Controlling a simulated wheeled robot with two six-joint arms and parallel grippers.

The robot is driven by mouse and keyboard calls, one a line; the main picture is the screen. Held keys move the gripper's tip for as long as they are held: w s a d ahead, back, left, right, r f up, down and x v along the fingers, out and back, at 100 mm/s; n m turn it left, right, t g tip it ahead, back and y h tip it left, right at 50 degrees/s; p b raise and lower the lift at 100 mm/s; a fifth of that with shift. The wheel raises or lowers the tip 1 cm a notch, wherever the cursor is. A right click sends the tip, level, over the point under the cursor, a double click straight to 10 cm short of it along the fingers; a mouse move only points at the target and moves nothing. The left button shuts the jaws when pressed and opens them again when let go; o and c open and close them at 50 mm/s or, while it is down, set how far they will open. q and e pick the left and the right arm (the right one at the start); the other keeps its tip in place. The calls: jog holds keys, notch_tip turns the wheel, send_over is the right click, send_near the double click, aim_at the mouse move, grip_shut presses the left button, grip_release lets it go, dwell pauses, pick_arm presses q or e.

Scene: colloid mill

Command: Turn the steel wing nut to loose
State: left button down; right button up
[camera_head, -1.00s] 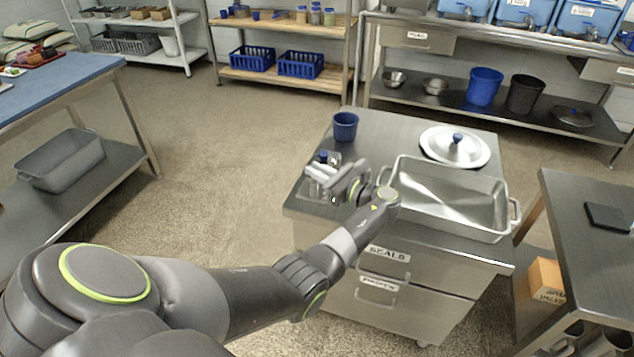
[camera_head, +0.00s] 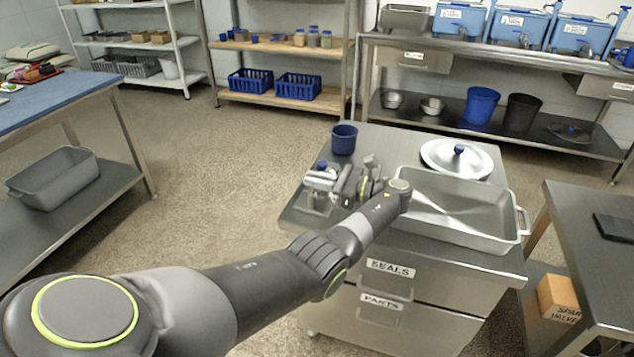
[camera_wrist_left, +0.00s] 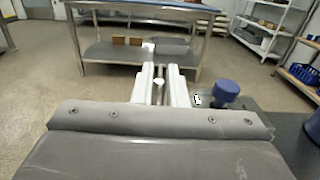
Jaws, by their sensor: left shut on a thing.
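My left gripper (camera_head: 334,187) reaches over the left end of the steel cart, at a small metal device (camera_head: 316,190) with a blue knob (camera_head: 322,165). In the left wrist view its two pale fingers (camera_wrist_left: 161,88) point away from the camera, close together. They are shut on a small bright metal piece (camera_wrist_left: 158,82), which looks like the steel wing nut; its wings are too small and covered to make out. The blue knob (camera_wrist_left: 226,91) shows just right of the fingers, beside a small label. My right gripper is not in view.
On the cart stand a blue cup (camera_head: 343,139), a deep steel tray (camera_head: 455,229) and a round lid (camera_head: 437,151) with a blue knob. Drawers are below. A blue-topped table (camera_head: 50,88) stands left, another steel table (camera_head: 590,235) right. Open floor lies between.

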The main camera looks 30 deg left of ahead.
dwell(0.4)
pick_arm(q)
jog(key=c, duration=1.6)
grip_release()
jog(key=shift+o, duration=0.2)
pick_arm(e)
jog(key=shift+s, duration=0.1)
pick_arm(q)
jog(key=shift+d, duration=0.1)
